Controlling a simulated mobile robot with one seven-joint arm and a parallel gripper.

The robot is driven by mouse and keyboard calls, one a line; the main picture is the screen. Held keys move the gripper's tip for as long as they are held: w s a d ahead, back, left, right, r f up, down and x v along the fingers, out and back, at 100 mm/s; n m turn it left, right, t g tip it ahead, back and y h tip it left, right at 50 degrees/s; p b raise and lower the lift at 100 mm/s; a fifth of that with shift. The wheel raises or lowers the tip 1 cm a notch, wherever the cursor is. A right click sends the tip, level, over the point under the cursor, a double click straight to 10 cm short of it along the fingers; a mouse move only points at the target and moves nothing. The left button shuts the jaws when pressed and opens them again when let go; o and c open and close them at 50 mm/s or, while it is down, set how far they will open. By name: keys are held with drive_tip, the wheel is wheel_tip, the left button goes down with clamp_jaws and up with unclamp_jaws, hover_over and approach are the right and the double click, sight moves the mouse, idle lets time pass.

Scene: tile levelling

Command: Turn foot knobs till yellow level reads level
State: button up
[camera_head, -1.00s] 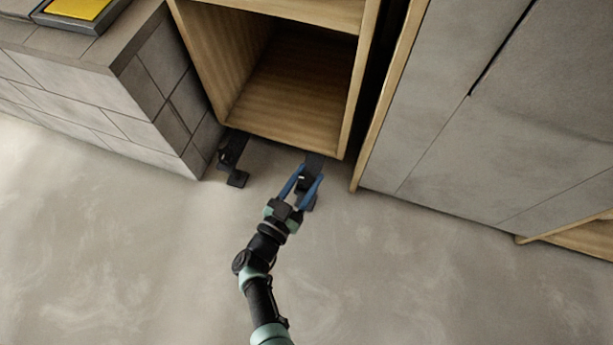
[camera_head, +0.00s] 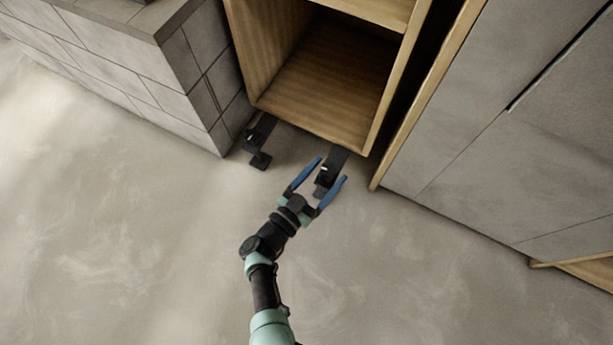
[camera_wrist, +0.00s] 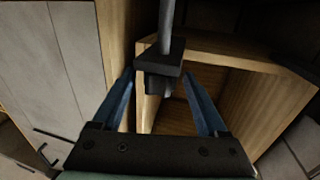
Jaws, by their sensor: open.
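The wooden cabinet (camera_head: 318,128) has two dark feet under its front edge in the head view. The left foot (camera_head: 259,142) stands clear of my gripper. The right foot (camera_head: 337,160) lies between the blue fingers of my gripper (camera_head: 332,168), which is open. In the wrist view, a dark block on a grey rod (camera_wrist: 166,42) sits between the finger tips of my gripper (camera_wrist: 158,72), with a gap on both sides. I cannot make out the knob shape clearly. The yellow level is out of view now.
A tiled grey block (camera_head: 150,75) stands left of the cabinet. Grey panelled units (camera_head: 500,150) stand close on the right, with a wood edge near the right foot. The concrete floor (camera_head: 130,250) in front is clear.

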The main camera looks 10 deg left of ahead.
drive_tip(key=p+v, duration=0.2)
drive_tip(key=v, duration=0.9)
drive_tip(key=shift+s, duration=0.35)
drive_tip(key=shift+a, duration=0.15)
